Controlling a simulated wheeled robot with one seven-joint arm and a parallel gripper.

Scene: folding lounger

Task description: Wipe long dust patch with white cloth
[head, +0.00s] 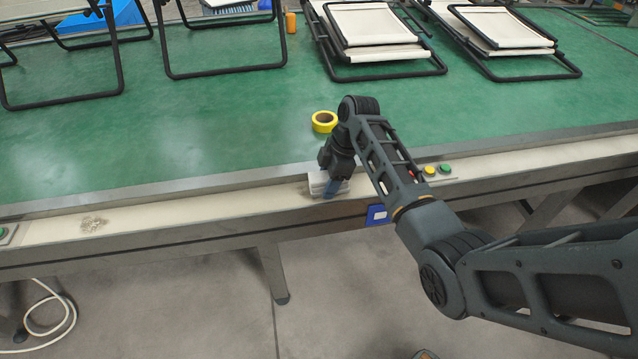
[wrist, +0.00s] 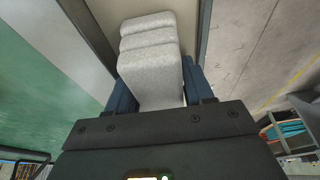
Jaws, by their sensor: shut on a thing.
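My gripper (head: 331,186) is at the table's front ledge, near the middle of the head view. It is shut on a folded white cloth (head: 319,186), which lies at or just above the ledge; I cannot tell whether it touches. In the wrist view the cloth (wrist: 152,55) sits as a thick folded stack between the blue fingers of my gripper (wrist: 158,92). A pale greyish-brown dust patch (head: 93,225) lies on the cream ledge at the left, well apart from the cloth. Any dust under the cloth is hidden.
The cream ledge (head: 200,207) runs along the green table (head: 230,110). A yellow tape roll (head: 324,121) lies behind my gripper. Green and yellow buttons (head: 437,170) sit on the ledge to the right, and a button box (head: 5,233) at the far left. Folding loungers (head: 375,35) stand at the back.

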